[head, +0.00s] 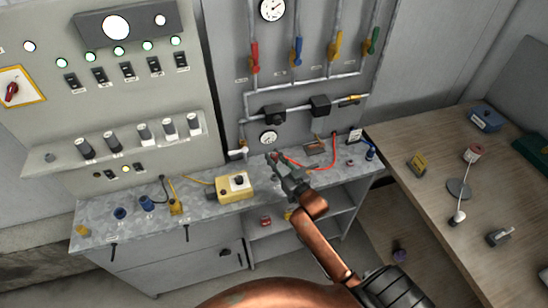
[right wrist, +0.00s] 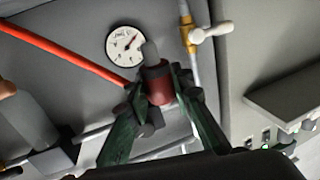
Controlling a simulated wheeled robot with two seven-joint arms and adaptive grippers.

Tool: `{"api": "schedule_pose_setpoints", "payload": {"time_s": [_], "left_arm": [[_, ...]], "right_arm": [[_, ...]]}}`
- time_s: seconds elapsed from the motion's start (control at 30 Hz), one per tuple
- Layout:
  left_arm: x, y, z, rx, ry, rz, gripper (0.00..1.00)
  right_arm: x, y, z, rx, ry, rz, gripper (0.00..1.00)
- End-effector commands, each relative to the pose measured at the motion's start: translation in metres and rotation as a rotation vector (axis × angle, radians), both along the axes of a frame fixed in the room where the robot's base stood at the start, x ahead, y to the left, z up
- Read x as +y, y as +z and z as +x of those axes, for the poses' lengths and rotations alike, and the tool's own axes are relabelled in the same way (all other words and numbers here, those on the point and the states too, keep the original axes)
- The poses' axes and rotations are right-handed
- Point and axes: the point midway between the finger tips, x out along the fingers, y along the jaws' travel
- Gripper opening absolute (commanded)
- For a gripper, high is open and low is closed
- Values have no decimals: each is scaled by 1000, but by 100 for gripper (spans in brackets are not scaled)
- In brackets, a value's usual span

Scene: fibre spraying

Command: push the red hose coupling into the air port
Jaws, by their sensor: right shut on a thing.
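My right gripper (head: 274,162) reaches over the metal counter below the pipe panel. In the right wrist view its two dark green fingers (right wrist: 160,88) are shut on the red hose coupling (right wrist: 160,90), a dark red band with a grey rounded end pointing up toward the panel. A red hose (right wrist: 65,56) shows at the upper left there, and the red hose (head: 334,152) also loops over the counter in the head view. The air port is not clearly identifiable; the coupling appears apart from the panel. My left gripper is not in view.
A round gauge (head: 268,137) is on the panel just above my gripper; it also shows in the wrist view (right wrist: 125,46). A white-handled tap (head: 238,153) is to its left. A yellow box (head: 235,186) sits on the counter left of my gripper. A wooden table (head: 430,205) stands at right.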

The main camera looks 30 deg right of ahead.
Motion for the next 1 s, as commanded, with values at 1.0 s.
{"api": "schedule_pose_setpoints", "payload": {"time_s": [1.0], "left_arm": [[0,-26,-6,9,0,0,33]], "right_arm": [[0,-57,-1,-3,-1,0,0]]}}
